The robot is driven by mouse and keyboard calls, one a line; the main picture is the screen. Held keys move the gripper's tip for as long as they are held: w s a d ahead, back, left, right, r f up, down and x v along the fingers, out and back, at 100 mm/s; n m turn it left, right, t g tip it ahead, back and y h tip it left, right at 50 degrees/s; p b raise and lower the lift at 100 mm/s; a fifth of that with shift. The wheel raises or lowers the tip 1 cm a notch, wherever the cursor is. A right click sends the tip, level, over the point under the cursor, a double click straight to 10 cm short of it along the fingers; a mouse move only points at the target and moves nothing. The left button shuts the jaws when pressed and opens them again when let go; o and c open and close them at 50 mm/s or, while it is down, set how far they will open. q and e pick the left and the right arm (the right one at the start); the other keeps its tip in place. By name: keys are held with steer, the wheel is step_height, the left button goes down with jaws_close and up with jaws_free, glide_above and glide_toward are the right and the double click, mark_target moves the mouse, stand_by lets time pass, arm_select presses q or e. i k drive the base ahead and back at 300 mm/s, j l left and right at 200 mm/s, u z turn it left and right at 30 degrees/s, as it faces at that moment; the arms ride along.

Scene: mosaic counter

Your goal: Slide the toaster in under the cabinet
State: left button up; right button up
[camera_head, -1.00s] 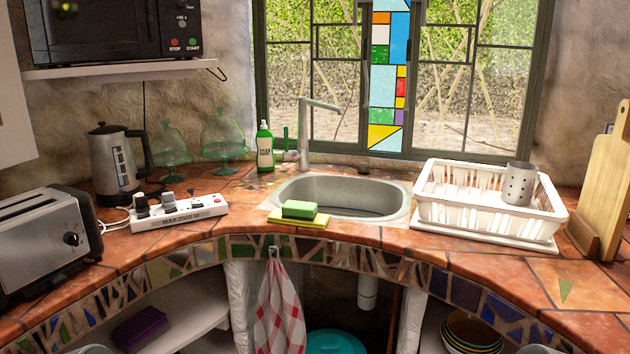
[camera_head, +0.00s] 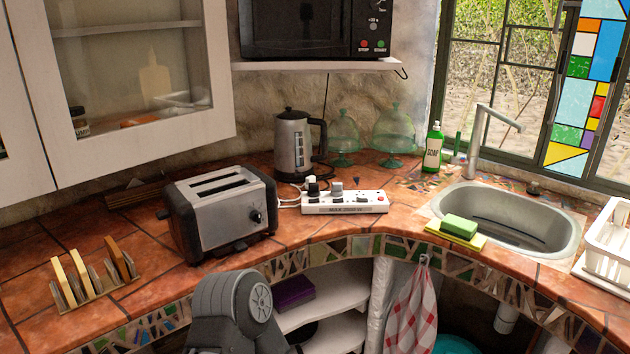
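The silver and black two-slot toaster (camera_head: 216,213) stands upright on the terracotta counter, left of centre, near the front edge. The white wall cabinet (camera_head: 120,95) with a glass door hangs above the counter at the upper left; its lower edge is up and behind the toaster. Bare counter shows below the cabinet, left of and behind the toaster. A grey arm link of mine rises at the bottom centre, in front of the counter. Neither gripper is in view.
A toast rack (camera_head: 92,275) with toast stands left of the toaster. A white power strip (camera_head: 345,202) with plugs and a kettle (camera_head: 293,143) are right of it. A dark slatted object (camera_head: 140,194) lies behind it. The microwave shelf (camera_head: 317,65) hangs above.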

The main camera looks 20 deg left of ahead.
mark_target(210, 211)
steer(key=u, duration=1.4)
steer(key=i+l, duration=0.2)
steer(key=l, duration=0.15)
steer(key=i+l, duration=0.15)
steer(key=l, duration=0.15)
steer(key=i+l, duration=0.2)
steer(key=l, duration=0.15)
steer(key=i+l, duration=0.15)
steer(key=l, duration=0.2)
steer(key=i+l, duration=0.2)
steer(key=l, duration=0.15)
steer(key=u, duration=2.2)
